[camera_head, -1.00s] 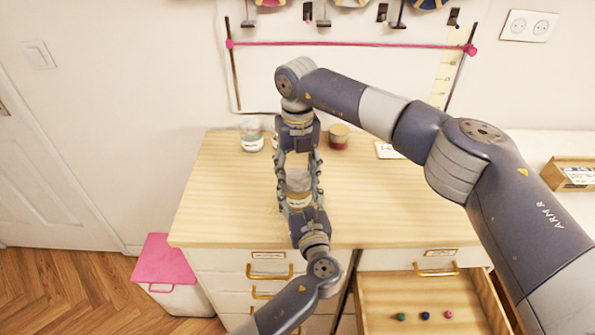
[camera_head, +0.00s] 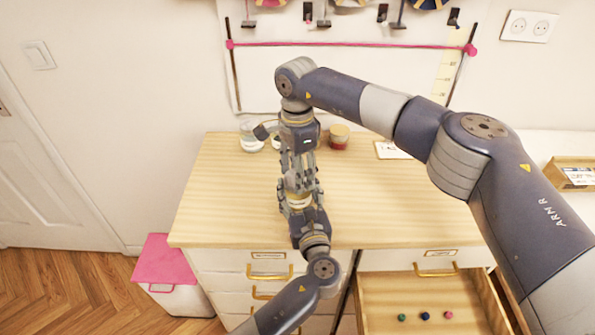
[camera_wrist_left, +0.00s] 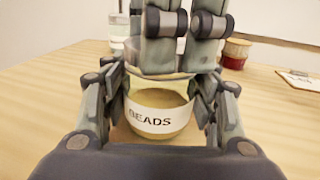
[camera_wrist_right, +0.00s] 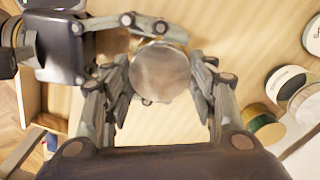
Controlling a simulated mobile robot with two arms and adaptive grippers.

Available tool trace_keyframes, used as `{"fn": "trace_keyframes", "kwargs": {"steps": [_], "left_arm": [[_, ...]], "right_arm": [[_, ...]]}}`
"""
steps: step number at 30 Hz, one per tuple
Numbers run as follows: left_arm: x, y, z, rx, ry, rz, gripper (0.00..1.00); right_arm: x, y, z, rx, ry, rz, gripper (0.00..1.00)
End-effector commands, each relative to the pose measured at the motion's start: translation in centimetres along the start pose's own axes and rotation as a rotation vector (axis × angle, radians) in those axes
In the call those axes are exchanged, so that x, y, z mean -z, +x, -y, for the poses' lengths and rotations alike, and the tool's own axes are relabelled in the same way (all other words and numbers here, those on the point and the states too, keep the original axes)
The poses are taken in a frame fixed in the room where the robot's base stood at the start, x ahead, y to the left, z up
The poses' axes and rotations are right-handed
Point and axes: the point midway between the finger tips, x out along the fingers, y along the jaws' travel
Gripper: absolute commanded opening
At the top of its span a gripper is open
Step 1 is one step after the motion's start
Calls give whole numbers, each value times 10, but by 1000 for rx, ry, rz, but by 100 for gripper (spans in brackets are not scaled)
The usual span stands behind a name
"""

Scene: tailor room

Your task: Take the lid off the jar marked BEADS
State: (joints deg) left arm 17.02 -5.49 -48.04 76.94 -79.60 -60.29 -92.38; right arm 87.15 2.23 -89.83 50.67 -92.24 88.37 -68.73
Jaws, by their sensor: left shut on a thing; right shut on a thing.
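The jar marked BEADS stands on the wooden counter (camera_head: 385,215); its white label (camera_wrist_left: 155,121) faces the left wrist camera. My left gripper (camera_head: 298,197) is shut around the jar's body from the front, a finger on each side. My right gripper (camera_head: 299,172) comes down from above and is shut on the round, greyish lid (camera_wrist_right: 160,72), which shows between its fingers in the right wrist view. The right fingers cover most of the jar's top in the left wrist view, so I cannot tell whether lid and jar are apart.
Behind the grippers stand a clear jar (camera_head: 250,140) and a red jar with a tan lid (camera_head: 339,136). A small card (camera_head: 388,150) lies to their right. An open drawer (camera_head: 400,300) with small coloured items juts out at the front right.

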Motion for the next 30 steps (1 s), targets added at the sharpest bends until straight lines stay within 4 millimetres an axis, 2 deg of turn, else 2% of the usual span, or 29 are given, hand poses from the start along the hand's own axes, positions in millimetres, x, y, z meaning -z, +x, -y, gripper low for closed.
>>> {"fn": "trace_keyframes", "kwargs": {"steps": [12,18,21,30], "left_arm": [[-1,-1,1,1,-1,2,0],[-1,-1,1,1,-1,2,0],[-1,-1,1,2,-1,2,0],[-1,-1,1,1,-1,2,0]], "right_arm": [[2,-1,1,5,-726,-5,24],[2,-1,1,4,-1017,-5,24],[2,-1,1,4,-1097,-5,24],[2,-1,1,5,-1091,-7,24]]}}
